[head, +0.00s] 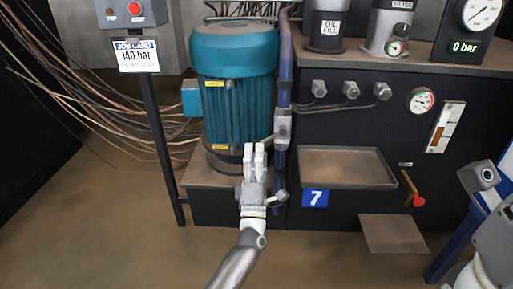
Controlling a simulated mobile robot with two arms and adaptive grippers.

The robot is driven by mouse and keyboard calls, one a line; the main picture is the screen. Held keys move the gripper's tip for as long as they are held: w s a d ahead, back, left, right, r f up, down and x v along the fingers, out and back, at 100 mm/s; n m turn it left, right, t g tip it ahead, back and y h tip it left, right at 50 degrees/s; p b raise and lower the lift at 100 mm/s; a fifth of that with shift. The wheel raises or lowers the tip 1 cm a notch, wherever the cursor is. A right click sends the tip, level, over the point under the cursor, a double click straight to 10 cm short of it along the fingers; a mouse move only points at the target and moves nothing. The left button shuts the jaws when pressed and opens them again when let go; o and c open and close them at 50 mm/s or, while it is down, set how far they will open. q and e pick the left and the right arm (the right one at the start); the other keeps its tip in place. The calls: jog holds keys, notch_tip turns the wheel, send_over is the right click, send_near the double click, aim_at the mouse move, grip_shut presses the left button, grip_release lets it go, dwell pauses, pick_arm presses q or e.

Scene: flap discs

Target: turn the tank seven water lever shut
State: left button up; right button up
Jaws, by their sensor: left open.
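A blue upright pipe (283,75) runs down to the right of the teal motor. A grey valve body (283,126) sits on it, above and left of the blue plate marked 7 (315,198). A small thin part seems to reach from the valve towards my fingertips; I cannot tell its angle clearly. My left gripper (255,150) points up and away in front of the motor's base, just left of and below the valve. Its fingers are slightly apart, with nothing seen between them. Whether it touches the lever is unclear. My right arm shows at the right edge; its fingers are out of view.
The teal motor (235,90) stands behind my left gripper. A shallow brown tray (345,168) sticks out above the plate. A post with a 140 bar sign (137,55) stands left. The floor at lower left is clear.

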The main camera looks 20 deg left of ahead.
pick_arm(q)
jog(key=v, duration=0.8)
jog(key=shift+s+f, duration=0.25)
jog(key=shift+s, duration=0.05)
jog(key=shift+d, duration=0.15)
